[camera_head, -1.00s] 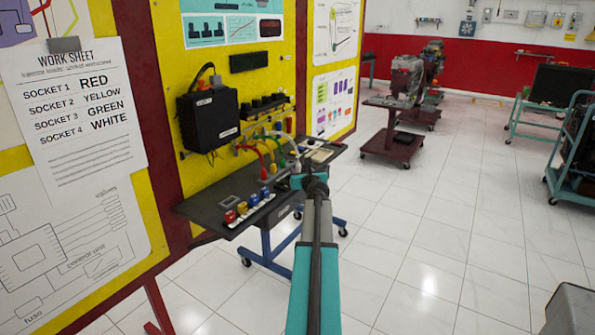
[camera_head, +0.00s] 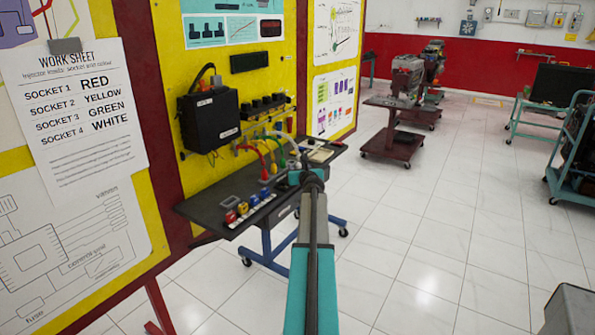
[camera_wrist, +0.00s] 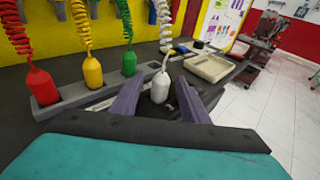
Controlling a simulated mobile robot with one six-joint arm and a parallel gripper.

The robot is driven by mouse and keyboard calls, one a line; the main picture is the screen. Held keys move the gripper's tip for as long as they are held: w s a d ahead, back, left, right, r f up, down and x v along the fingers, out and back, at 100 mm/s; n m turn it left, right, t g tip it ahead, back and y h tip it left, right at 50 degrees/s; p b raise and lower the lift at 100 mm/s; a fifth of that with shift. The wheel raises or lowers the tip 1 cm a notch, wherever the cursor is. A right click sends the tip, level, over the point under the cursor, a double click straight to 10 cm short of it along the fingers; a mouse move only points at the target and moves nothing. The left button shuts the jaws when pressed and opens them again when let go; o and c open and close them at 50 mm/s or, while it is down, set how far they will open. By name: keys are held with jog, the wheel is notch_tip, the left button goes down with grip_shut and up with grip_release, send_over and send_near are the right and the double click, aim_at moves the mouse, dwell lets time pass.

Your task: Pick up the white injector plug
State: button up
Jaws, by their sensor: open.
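The white injector plug (camera_wrist: 160,88) stands upright in the wrist view with its white coiled cable rising from its top. My gripper (camera_wrist: 160,100) is open, with one dark finger to the left of the white plug and one to the right. I cannot tell whether either finger touches it. The green plug (camera_wrist: 129,62), yellow plug (camera_wrist: 92,71) and red plug (camera_wrist: 42,86) stand to the left in a grey rack (camera_wrist: 70,103), each on a coiled cable. In the head view my arm hides the white plug and my gripper's fingertips.
A beige tray (camera_wrist: 208,68) lies on the dark bench right of the white plug. The bench top (camera_head: 205,205) stands against the yellow board, with a black box (camera_head: 209,120) above it. Coloured sockets (camera_head: 247,206) line its front edge.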

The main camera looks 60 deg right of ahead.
aim_at(299, 163)
jog(key=shift+c, duration=0.3)
grip_shut()
jog(key=shift+r, duration=0.15)
jog(key=shift+r, duration=0.45)
notch_tip(299, 163, up, 3)
jog(key=shift+s+a+f+p, duration=0.1)
jog(key=shift+f+p, duration=0.1)
jog(key=shift+p, duration=0.15)
jog(key=f+b+v, duration=0.1)
jog(key=v, duration=1.4)
jog(key=shift+s+f, duration=0.3)
jog(key=shift+s, duration=0.35)
jog(key=shift+a, duration=0.1)
jog(key=shift+r, duration=0.1)
